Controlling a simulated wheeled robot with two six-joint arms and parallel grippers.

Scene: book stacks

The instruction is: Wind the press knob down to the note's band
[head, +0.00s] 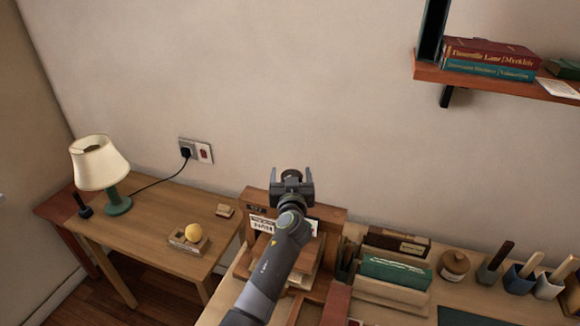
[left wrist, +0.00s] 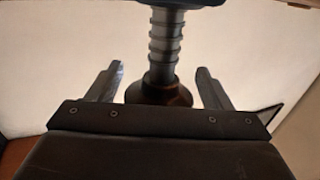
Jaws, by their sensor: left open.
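The wooden press (head: 330,213) stands at the back of the front desk, partly hidden behind my left arm. A white note (head: 262,225) with dark print is on its face, left of my gripper; its band is too small to read. My left gripper (head: 291,181) is open at the top of the press, with a dark round knob (head: 291,173) between its fingers. In the left wrist view, a ribbed grey screw (left wrist: 165,42) and a dark brown flared piece (left wrist: 160,92) stand between the open fingers (left wrist: 160,85), with gaps both sides. My right gripper is out of view.
A side table (head: 150,215) at left holds a lamp (head: 100,165) and a small tray with a yellow ball (head: 193,232). Right of the press are a file box (head: 395,275), a jar (head: 454,264) and several tool cups. A bookshelf (head: 500,80) hangs at upper right.

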